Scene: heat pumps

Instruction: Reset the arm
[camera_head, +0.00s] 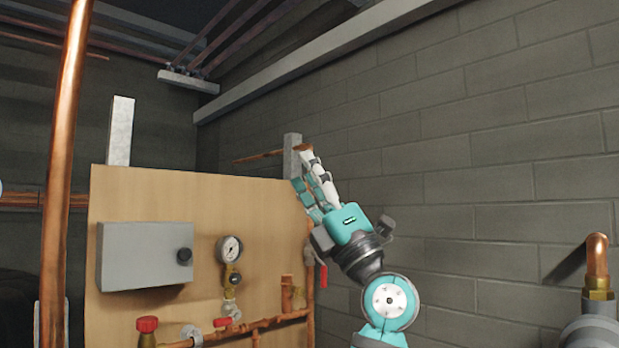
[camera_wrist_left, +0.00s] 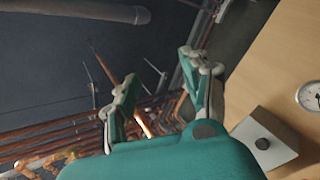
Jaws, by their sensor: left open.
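Copper pipes show through the gap, seemingly farther back. My right gripper is not in view.
The wooden board (camera_head: 150,195) carries a grey box (camera_head: 140,257), a pressure gauge (camera_head: 229,249) and copper pipes with a red-capped valve (camera_head: 147,325). A vertical copper pipe (camera_head: 62,170) stands at left. A copper elbow (camera_head: 597,262) is at right. A block wall (camera_head: 470,170) lies behind.

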